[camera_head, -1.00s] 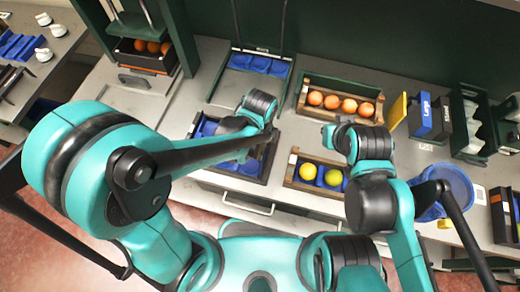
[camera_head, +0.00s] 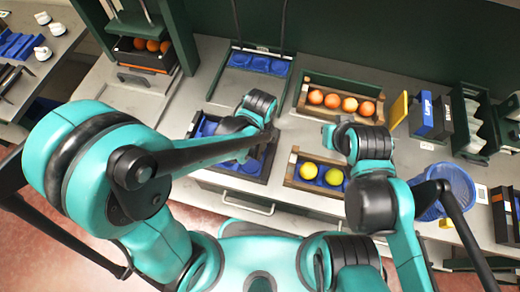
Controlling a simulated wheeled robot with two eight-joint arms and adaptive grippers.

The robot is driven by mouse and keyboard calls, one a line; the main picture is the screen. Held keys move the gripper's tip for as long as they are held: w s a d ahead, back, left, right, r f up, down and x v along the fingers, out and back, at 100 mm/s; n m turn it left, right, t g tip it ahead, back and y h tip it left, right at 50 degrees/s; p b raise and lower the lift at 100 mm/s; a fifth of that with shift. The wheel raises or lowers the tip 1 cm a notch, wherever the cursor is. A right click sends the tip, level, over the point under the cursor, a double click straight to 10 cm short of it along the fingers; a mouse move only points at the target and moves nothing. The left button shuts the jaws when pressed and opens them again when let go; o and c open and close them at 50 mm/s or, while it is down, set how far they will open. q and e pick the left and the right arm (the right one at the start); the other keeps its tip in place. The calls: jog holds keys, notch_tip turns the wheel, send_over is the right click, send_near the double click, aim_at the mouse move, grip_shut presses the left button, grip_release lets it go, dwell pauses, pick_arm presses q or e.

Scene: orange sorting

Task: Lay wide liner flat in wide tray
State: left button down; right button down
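A dark-rimmed tray (camera_head: 262,178) with a blue, cupped liner (camera_head: 250,167) inside stands at the front middle of the counter. The liner looks low in the tray, but my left arm covers much of it, so I cannot tell whether it lies fully flat. My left gripper (camera_head: 232,126) is over the back of this tray, its fingers largely hidden by my wrist. My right gripper (camera_head: 328,137) is above the counter, between the two wooden crates at the right. Its fingers are too hidden to read.
A wooden crate (camera_head: 302,107) holds several oranges. A smaller crate (camera_head: 290,172) holds yellow fruit on a blue liner. Another blue liner (camera_head: 258,63) sits at the back. Blue and black boxes (camera_head: 430,115) and a blue mesh bin (camera_head: 455,183) stand right. Bare counter (camera_head: 205,70) lies left.

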pick_arm(q)
jog(key=shift+f, duration=0.25)
jog(key=c, duration=1.1)
grip_release()
jog(key=shift+o, duration=0.2)
jog(key=shift+r, duration=0.15)
jog(key=shift+r+p, duration=3.05)
jog(key=shift+r, duration=0.85)
